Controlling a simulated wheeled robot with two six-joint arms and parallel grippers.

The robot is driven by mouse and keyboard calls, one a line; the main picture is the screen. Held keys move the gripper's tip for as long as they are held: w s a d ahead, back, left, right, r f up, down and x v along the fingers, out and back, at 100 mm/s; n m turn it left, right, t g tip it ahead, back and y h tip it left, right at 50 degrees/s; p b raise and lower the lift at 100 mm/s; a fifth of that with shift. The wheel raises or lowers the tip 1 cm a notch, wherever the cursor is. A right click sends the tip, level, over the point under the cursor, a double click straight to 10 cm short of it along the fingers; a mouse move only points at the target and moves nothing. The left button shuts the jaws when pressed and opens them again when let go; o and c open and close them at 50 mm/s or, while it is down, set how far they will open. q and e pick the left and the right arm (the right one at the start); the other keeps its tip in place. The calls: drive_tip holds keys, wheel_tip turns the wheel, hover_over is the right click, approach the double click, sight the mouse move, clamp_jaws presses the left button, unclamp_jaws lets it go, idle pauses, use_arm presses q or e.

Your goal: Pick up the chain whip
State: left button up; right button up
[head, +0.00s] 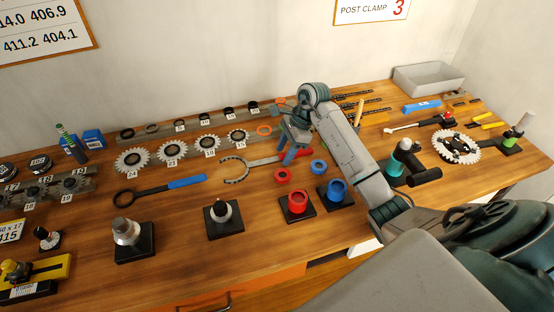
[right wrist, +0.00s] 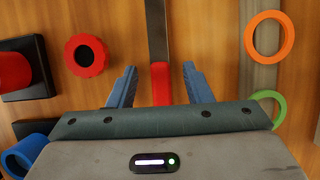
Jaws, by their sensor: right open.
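The chain whip lies on the wooden bench in the middle of the head view, with a curved chain end (head: 235,171) at left and a red handle (head: 270,161) running right under my right gripper (head: 291,156). In the right wrist view, its red handle (right wrist: 160,85) and dark metal bar (right wrist: 156,30) show. My right gripper (right wrist: 160,87) is open, with one blue finger on each side of the red handle and a visible gap to both. The end of the handle is hidden behind the gripper body. My left gripper is not in view.
A red cup (head: 297,203) and a blue cup (head: 336,192) stand on black bases in front, with small red (head: 281,175) and blue (head: 319,167) rings close by. A sprocket rail (head: 180,137) lies behind. A blue-handled tool (head: 160,191) lies to the left.

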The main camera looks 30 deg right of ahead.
drive_tip(key=shift+f, duration=0.2)
idle(0.6)
drive_tip(key=shift+b, duration=0.3)
drive_tip(key=shift+c, duration=0.2)
clamp_jaws()
